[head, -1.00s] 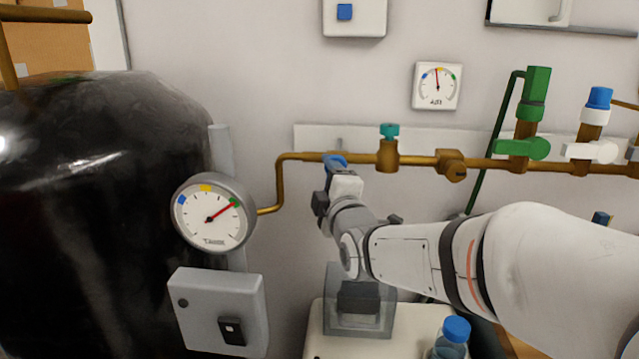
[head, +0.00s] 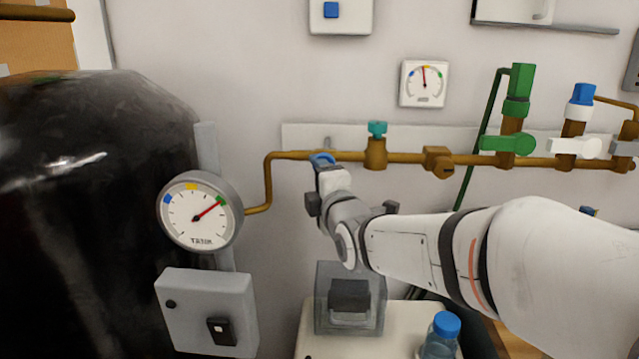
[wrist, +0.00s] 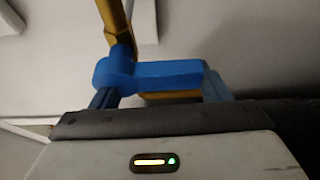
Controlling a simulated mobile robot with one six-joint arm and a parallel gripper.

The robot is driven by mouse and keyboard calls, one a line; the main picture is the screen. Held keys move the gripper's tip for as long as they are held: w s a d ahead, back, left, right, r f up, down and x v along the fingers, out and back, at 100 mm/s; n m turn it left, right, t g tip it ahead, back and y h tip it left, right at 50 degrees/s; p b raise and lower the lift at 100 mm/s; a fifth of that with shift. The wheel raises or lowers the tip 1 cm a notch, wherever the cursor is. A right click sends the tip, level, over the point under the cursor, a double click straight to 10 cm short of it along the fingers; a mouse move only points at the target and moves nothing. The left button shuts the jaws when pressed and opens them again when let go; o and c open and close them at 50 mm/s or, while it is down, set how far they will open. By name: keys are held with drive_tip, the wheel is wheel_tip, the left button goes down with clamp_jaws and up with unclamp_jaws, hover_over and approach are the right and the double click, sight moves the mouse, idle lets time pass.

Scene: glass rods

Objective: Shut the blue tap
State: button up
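The blue tap (head: 322,158) sits at the left end of the brass pipe on the wall, partly hidden behind my gripper in the head view. In the wrist view its blue handle (wrist: 165,75) runs sideways, with a round hub at its left end under the brass pipe. My gripper (head: 323,174) is right at the tap, just below and in front of it. In the wrist view two finger parts show apart, one near each end of the handle, so the gripper looks open. I cannot tell whether they touch the handle.
A turquoise tap (head: 377,130) stands close right on the same pipe (head: 405,158). Farther right are a green valve (head: 508,143) and a white valve with a blue top (head: 574,146). A round gauge (head: 199,211) and a black tank (head: 90,220) are left. A blue-capped bottle (head: 441,335) stands below.

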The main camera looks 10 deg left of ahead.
drive_tip(key=o, duration=0.4)
drive_tip(key=v, duration=0.7)
drive_tip(key=shift+s+d, duration=0.25)
drive_tip(key=shift+s, duration=0.1)
drive_tip(key=shift+p, duration=0.3)
drive_tip(key=s+d+m+g+h+p, duration=0.3)
drive_tip(key=d+m+g+h+p, duration=0.25)
drive_tip(key=d+m+p, duration=0.55)
drive_tip(key=s+d+m+g+p, duration=0.2)
drive_tip(key=s+d+m+p, duration=0.1)
drive_tip(key=s+m, duration=0.1)
drive_tip(key=s+d+m+g+h+p, duration=0.1)
drive_tip(key=s+d+m+g+p, duration=0.2)
drive_tip(key=s, duration=0.3)
drive_tip(key=s+d+m+g+h+p, duration=0.1)
drive_tip(key=s+d+m+g+p, duration=0.2)
drive_tip(key=s+m, duration=0.2)
drive_tip(key=shift+s+r, duration=0.15)
drive_tip(key=shift+s, duration=0.15)
